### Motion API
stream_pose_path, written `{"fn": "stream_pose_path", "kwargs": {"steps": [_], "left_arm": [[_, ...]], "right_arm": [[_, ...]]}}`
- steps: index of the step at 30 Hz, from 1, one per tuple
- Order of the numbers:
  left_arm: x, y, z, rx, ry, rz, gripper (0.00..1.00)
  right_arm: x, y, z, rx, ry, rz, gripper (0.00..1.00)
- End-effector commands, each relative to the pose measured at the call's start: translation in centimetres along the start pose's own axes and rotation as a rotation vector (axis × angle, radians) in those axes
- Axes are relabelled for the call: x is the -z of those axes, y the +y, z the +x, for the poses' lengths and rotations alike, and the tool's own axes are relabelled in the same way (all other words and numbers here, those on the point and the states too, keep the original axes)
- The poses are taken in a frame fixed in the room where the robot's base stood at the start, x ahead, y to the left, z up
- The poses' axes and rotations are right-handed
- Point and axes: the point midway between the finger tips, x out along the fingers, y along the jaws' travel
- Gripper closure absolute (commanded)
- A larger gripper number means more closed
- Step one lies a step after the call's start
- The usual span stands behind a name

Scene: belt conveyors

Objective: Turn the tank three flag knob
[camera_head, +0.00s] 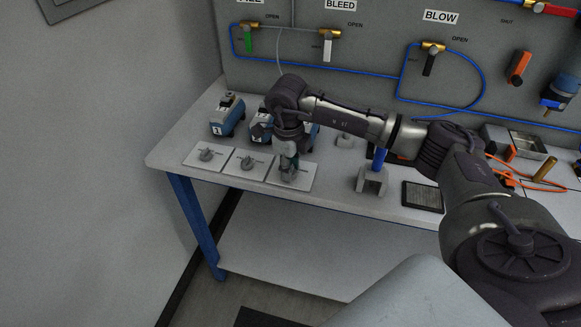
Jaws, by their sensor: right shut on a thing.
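My right gripper (289,163) points down and is shut on the grey flag knob (288,175) on the right-hand white plate (303,184) at the table's front. The knob is partly hidden by the fingers, so its exact angle is hard to tell. Similar knobs sit on the middle plate (237,172) and the left plate (193,163). Behind the plates stand blue tanks: the left one (222,122) is clear, the middle one (259,130) is partly covered, and the right one (311,133) is mostly hidden by my arm. My left gripper is out of view.
A metal tray (527,152) and orange cable are at the far right. Behind is a panel with valves and blue tubing. A wall is on the left.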

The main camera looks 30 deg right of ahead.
Motion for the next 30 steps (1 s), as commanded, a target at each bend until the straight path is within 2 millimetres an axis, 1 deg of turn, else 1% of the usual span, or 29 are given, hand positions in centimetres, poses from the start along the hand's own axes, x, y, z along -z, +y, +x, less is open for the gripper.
{"fn": "stream_pose_path", "kwargs": {"steps": [7, 8, 9, 11, 12, 20, 23, 26, 30], "left_arm": [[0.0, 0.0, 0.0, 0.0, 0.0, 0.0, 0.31], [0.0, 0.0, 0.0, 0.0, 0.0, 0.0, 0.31], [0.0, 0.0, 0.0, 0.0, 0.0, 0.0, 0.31], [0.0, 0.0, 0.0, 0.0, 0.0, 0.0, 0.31], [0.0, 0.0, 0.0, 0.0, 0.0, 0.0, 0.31], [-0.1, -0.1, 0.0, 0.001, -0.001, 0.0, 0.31], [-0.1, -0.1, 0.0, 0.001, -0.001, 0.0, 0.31], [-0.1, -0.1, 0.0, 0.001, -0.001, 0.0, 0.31], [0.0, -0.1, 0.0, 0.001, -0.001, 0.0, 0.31]], "right_arm": [[-0.1, 0.1, -0.1, -0.001, -0.002, 0.0, 1.0], [-0.1, 0.1, -0.1, -0.001, -0.002, 0.0, 0.62], [-0.1, 0.1, -0.1, -0.001, -0.002, 0.0, 0.55], [-0.1, 0.0, -0.1, 0.0, -0.002, 0.0, 0.45], [-0.1, 0.0, -0.1, 0.0, -0.002, 0.0, 0.43], [0.0, 0.0, -0.1, 0.0, -0.001, 0.001, 0.43], [-0.1, 0.0, -0.6, 0.001, -0.002, 0.002, 0.43], [-0.1, -0.1, -1.9, 0.002, -0.004, 0.002, 0.43], [-0.1, -0.1, -4.8, 0.003, -0.005, 0.0, 0.43]]}}
